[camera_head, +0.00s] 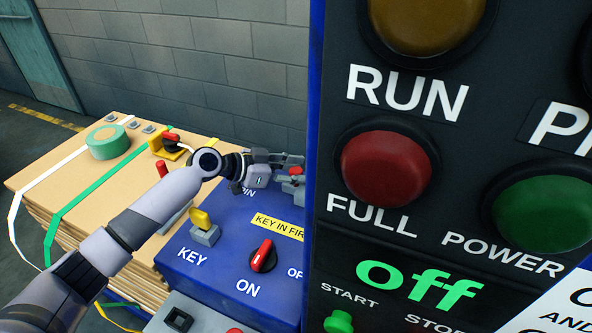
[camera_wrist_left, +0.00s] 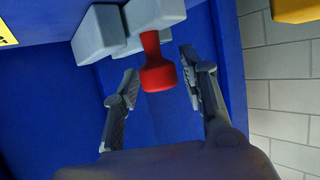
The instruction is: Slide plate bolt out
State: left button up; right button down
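The plate bolt shows in the left wrist view as a red knob (camera_wrist_left: 158,72) on a red stem, running between grey blocks (camera_wrist_left: 97,35) on a blue surface. In the head view a small red part (camera_head: 296,170) with grey pieces sits at the far right of the blue box (camera_head: 215,255), partly hidden by my gripper. My left gripper (camera_head: 290,162) is open at it. In the left wrist view its two fingers (camera_wrist_left: 158,80) stand on either side of the knob, with gaps showing. My right gripper is not in view.
A tall black control panel (camera_head: 330,250) with big buttons stands close on the right. The blue box bears a yellow key (camera_head: 201,219) and a red rotary switch (camera_head: 263,256). A cardboard stack (camera_head: 60,165) with green tape (camera_head: 107,142) is at left. A block wall (camera_head: 200,70) stands behind.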

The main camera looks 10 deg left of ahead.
pick_arm(q)
jog(key=c, duration=0.4)
grip_shut()
